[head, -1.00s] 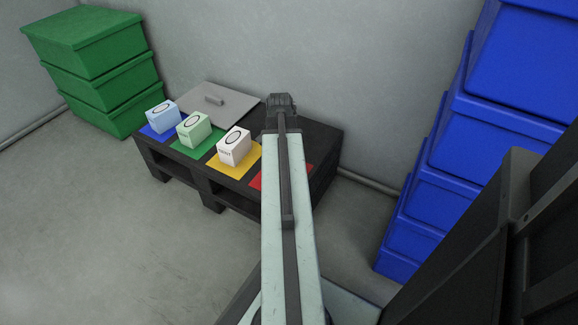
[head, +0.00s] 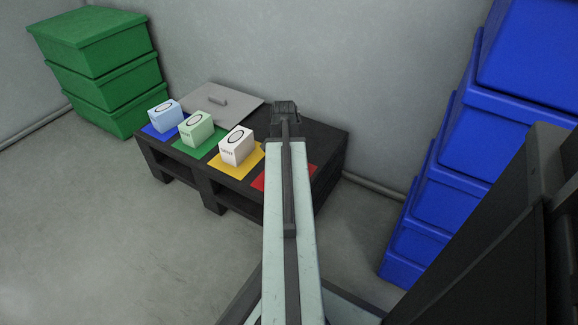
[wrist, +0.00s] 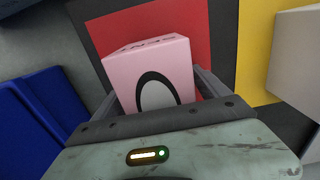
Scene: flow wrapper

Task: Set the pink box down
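The pink box (wrist: 150,68) is in the wrist view, between the two fingers of my gripper (wrist: 155,83), which appear to touch its sides. It has a black ring on one face and dark lettering on another. Behind it in that view is the red square (wrist: 109,36); I cannot tell whether the box touches it. In the head view the red square (head: 268,184) shows on both sides of my arm, on the dark pallet (head: 318,140). My arm hides the pink box and the fingertips there.
A white box (head: 237,147) stands on the yellow square, with a green box (head: 197,130) and a light blue box (head: 165,115) further left. Blue bins (head: 447,190) stand right, green bins (head: 100,75) left.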

